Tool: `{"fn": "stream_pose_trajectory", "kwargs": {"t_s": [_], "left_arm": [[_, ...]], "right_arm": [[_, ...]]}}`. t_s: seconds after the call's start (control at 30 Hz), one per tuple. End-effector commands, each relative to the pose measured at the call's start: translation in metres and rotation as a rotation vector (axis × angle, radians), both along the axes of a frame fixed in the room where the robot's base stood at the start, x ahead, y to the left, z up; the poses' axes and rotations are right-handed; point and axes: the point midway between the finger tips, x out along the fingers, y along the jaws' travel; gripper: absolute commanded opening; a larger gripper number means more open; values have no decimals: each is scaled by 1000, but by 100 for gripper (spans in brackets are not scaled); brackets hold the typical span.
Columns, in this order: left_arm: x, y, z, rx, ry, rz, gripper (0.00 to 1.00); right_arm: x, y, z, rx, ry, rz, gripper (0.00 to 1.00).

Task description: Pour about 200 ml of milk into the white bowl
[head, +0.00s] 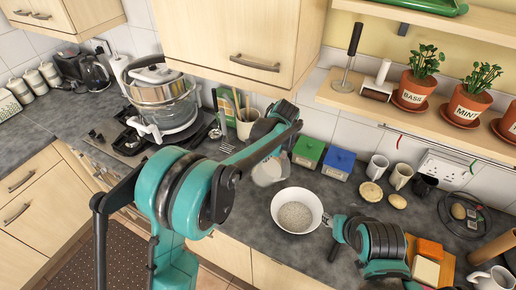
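The white bowl (285,222) stands upright on the dark counter and holds a grey-beige, grainy-looking filling. A whitish, translucent jug-like vessel (268,172) is behind and left of the bowl, below my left wrist; its upper part is hidden, and I cannot make out milk for certain. My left gripper (267,155) is at the top of this vessel, mostly hidden by my own arm, so its fingers and grip cannot be made out. My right gripper (330,236) is low at the right of the bowl, fingers apart, pointing toward it, with nothing visible between them.
Green (308,151) and blue (339,162) boxes stand at the wall behind the bowl. Mugs (377,167) and round bread-like pieces (370,191) are at the right. A board (446,268) with orange and pale blocks lies beside my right arm. A shelf with potted herbs (467,104) hangs above.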

Motion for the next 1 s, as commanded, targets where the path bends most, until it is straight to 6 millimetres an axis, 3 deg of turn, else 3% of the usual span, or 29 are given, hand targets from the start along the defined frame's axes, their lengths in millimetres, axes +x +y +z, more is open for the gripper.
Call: {"fn": "stream_pose_trajectory", "kwargs": {"t_s": [0.57, 1.0], "left_arm": [[-5, -7, -56, 199, -156, -1, 0], [-5, -6, -50, 198, -154, 1, 0]], "right_arm": [[0, 0, -57, 0, 0, 0, 40], [1, 0, -52, 0, 0, 0, 40]]}}
